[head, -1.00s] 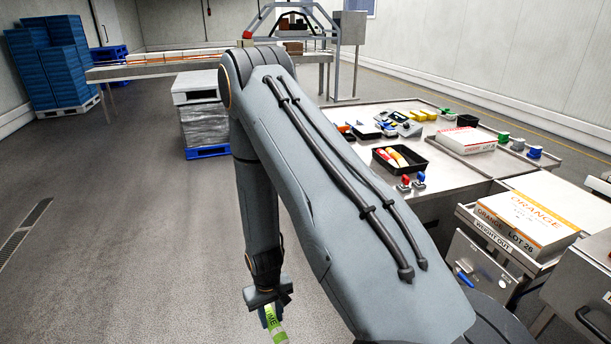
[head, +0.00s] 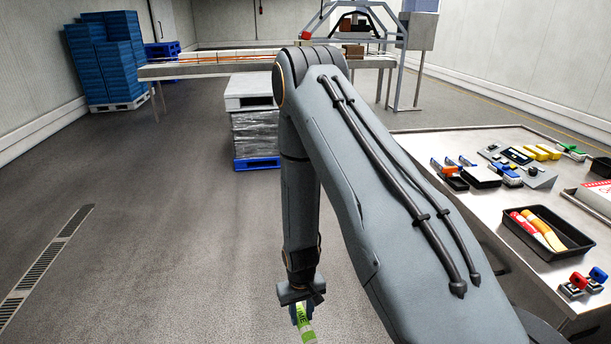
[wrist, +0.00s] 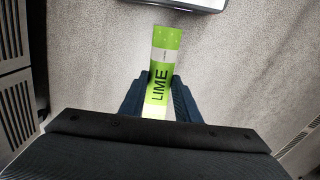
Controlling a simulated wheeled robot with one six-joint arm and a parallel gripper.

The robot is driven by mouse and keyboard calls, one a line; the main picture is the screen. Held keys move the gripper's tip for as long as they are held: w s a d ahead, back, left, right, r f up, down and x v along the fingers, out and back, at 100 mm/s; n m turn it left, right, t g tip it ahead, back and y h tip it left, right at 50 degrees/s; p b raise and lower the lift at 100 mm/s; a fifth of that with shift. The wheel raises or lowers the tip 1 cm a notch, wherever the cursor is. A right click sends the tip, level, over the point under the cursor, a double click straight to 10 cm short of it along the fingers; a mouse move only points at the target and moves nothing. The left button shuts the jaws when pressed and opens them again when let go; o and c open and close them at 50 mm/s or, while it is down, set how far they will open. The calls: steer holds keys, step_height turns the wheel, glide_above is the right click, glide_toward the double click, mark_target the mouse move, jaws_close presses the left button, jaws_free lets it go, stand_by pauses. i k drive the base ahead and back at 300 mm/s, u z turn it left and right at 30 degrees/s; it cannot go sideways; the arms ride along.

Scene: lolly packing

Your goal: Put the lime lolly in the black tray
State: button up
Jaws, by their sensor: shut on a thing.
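The lime lolly (wrist: 165,50), a green and white wrapper marked LIME, is between the two fingers of my gripper (wrist: 160,98) in the wrist view. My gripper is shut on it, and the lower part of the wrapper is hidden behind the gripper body. In the head view my gripper (head: 302,308) hangs low over the grey floor with the lime lolly (head: 307,333) below it, cut by the bottom edge. The black tray (head: 562,251) is on the steel table at the right, apart from my gripper. It holds a red-and-white lolly and an orange one.
The steel table (head: 450,150) carries several small tools and parts, with red and blue clamps (head: 585,281) near the tray. A wrapped pallet stack (head: 256,135) stands ahead. Blue crates (head: 108,60) stand at far left. The floor at left is clear, with a drain grate (head: 45,265).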

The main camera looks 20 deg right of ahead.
mark_target(554, 234)
steer(key=i, duration=1.65)
steer(key=z, duration=2.45)
